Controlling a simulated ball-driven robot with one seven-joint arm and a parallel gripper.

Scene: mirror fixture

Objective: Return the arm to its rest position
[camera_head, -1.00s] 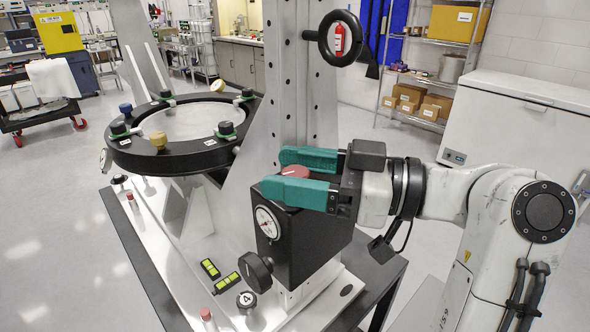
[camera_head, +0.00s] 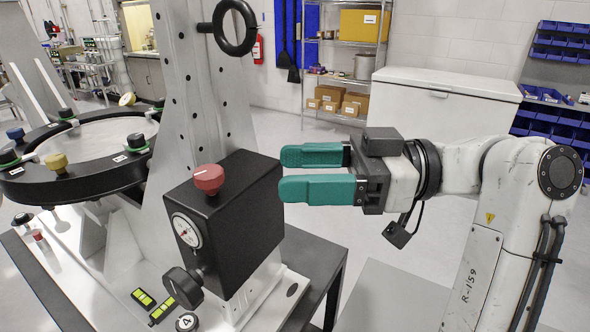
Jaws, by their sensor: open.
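My gripper (camera_head: 281,173) is at the centre of the head view, with two teal fingers pointing left. The fingers are apart and nothing is between them. It is to the right of the black box (camera_head: 240,205) with a red knob (camera_head: 208,179) on top and a round dial gauge (camera_head: 186,230) on its front. In the picture the lower fingertip comes up to the box's right edge; I cannot tell the exact gap in depth. My white arm runs from the gripper to the right side.
The black mirror ring (camera_head: 75,185) with coloured knobs stands at the left. A tall metal upright with a black handwheel (camera_head: 235,27) rises behind the box. A white chest freezer (camera_head: 445,100) and a shelf rack (camera_head: 345,60) stand at the back. Open floor shows below my gripper.

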